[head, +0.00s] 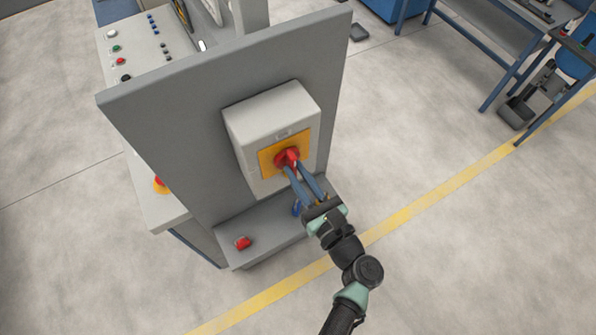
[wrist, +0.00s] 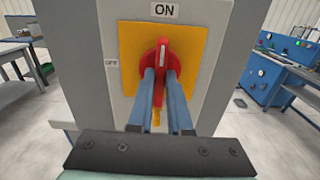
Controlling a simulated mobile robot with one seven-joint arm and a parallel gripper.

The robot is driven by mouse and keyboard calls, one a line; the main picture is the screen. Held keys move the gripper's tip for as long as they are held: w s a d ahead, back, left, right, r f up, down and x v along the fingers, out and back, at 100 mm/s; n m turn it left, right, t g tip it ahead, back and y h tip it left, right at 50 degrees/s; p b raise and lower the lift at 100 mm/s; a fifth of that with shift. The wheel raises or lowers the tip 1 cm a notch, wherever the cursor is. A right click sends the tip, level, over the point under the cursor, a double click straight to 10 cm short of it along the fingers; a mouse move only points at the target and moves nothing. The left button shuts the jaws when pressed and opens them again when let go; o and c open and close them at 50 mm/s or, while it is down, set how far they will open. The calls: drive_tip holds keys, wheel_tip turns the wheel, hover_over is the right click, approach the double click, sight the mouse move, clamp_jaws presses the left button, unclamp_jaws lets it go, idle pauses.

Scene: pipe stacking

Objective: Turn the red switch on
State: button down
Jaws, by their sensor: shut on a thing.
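The red switch (head: 287,158) is a rotary handle on a yellow plate (head: 268,165), on the front of a pale grey box (head: 246,127). In the wrist view the red handle (wrist: 163,50) stands nearly upright, its top towards the "ON" label (wrist: 164,10). The "OFF" label (wrist: 111,63) is to its left. My gripper (head: 294,166) reaches the switch from the lower right. In the wrist view my gripper (wrist: 160,74) is shut on the handle, with one blue finger on each side. The fingers hide the handle's lower part.
The box is fixed to an upright grey panel (head: 170,120) with a ledge (head: 270,230) below. A small red object (head: 243,243) lies on the ledge. A control desk with buttons (head: 150,50) stands behind the panel. Workbenches (head: 490,40) are at upper right. The floor nearby is clear.

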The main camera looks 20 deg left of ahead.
drive_tip(key=c, duration=0.8)
unclamp_jaws()
drive_tip(key=shift+c, duration=0.2)
drive_tip(key=b+v, duration=0.4)
drive_tip(key=v, duration=0.9)
drive_tip(key=shift+b, duration=0.3)
